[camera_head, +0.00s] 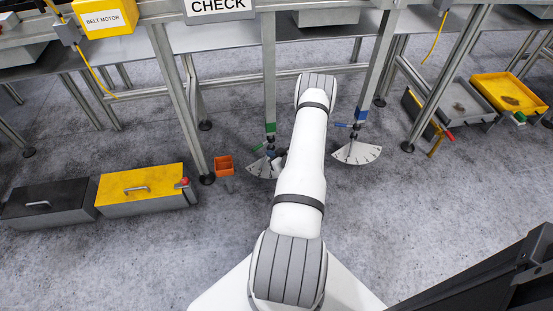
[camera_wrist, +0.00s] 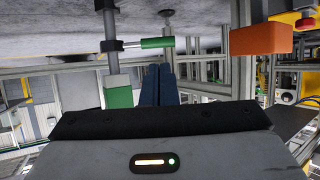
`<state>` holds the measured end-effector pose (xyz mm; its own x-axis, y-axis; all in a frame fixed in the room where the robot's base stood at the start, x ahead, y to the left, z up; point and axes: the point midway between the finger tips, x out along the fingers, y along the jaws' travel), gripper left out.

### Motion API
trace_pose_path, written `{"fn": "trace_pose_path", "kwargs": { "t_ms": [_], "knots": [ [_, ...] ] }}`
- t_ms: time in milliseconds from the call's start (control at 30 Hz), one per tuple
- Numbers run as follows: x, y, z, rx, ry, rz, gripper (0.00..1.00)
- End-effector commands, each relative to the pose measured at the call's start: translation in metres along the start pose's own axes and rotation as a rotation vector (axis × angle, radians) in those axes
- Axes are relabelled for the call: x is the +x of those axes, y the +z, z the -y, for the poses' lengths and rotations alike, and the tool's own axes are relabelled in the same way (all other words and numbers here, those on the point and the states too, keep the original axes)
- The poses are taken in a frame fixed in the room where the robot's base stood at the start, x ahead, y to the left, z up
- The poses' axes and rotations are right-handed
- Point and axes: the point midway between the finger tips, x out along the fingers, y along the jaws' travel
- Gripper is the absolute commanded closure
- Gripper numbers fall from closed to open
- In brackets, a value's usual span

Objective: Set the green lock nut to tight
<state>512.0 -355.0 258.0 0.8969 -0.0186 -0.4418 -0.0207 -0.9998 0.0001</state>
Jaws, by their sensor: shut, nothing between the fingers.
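The green lock nut (camera_wrist: 157,43) shows in the wrist view as a green handle sticking out rightward from a dark collar on a grey post. A green band (camera_wrist: 118,92) wraps the post; it also shows on the left-middle bench leg in the head view (camera_head: 270,127). A pale fan-shaped dial (camera_head: 262,171) lies at that leg's foot, partly hidden by my arm; its markings are too small to read. My gripper (camera_wrist: 159,68) is shut and empty, its dark blue fingers right of the post, their tips just short of the handle, apparently apart from it.
A second leg has a blue band (camera_head: 361,115) and its own dial (camera_head: 357,153) to the right. An orange bin (camera_head: 224,165) stands left of the green leg; an orange block shows in the wrist view (camera_wrist: 262,38). Lidded black and yellow boxes (camera_head: 140,181) lie left. Front floor is clear.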

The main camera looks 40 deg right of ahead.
Motion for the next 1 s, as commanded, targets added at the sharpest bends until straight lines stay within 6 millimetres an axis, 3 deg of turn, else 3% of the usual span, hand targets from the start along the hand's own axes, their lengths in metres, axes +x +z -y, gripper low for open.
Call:
{"fn": "trace_pose_path", "kwargs": {
  "t_ms": [33,200,400,1000],
  "knots": [
    [0.014,0.004,0.001,-0.003,-0.002,-0.001,1.0],
    [0.048,0.004,0.0,-0.002,0.0,-0.001,1.0],
    [0.071,0.003,0.0,0.0,0.001,0.001,1.0],
    [0.077,0.001,-0.003,0.007,0.014,0.001,1.0]
  ]
}}
